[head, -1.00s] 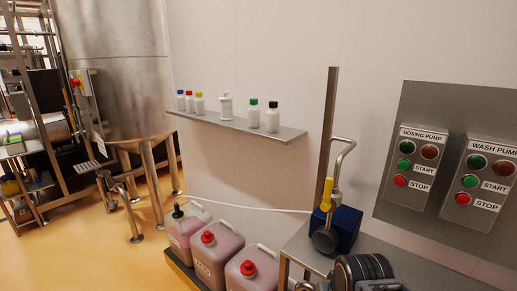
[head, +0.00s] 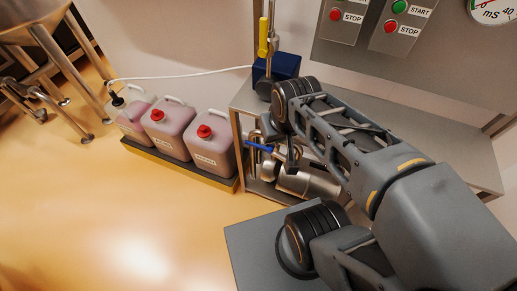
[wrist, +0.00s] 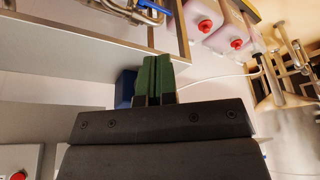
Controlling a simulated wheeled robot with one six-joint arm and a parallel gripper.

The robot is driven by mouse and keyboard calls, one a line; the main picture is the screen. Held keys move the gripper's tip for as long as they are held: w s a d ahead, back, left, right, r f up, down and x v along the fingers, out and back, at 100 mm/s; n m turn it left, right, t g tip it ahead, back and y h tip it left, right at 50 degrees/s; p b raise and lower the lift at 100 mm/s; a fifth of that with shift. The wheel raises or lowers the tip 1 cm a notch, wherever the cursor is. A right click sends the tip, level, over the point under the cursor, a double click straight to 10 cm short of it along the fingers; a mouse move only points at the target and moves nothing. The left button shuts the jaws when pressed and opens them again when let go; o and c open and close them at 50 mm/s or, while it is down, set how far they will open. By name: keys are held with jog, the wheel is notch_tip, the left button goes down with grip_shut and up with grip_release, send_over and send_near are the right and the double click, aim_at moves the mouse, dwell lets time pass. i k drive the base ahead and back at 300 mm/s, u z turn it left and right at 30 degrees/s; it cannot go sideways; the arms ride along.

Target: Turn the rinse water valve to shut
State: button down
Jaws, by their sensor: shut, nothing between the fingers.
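A blue lever handle (head: 259,147) sits on steel piping under the steel bench, near its left legs. It lies roughly level in the head view. No label on it is legible. It also shows at the top edge of the wrist view (wrist: 151,5), partly cut off. A second, yellow lever (head: 263,36) stands upright on a pipe above the blue box. My gripper (wrist: 155,58) is shut and empty, its green finger pads together. The blue handle lies beyond the fingertips, apart from them. In the head view my arm hides part of the bench and piping.
The steel bench top (head: 412,138) and its front left leg (head: 237,150) frame the piping. A blue box (head: 283,67) stands on the bench. Several canisters (head: 210,145) stand in a tray on the left. The floor (head: 120,215) in front is clear.

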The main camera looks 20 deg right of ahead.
aim_at(269, 150)
jog(key=u, duration=0.55)
jog(key=i, duration=0.35)
jog(key=u, duration=1.15)
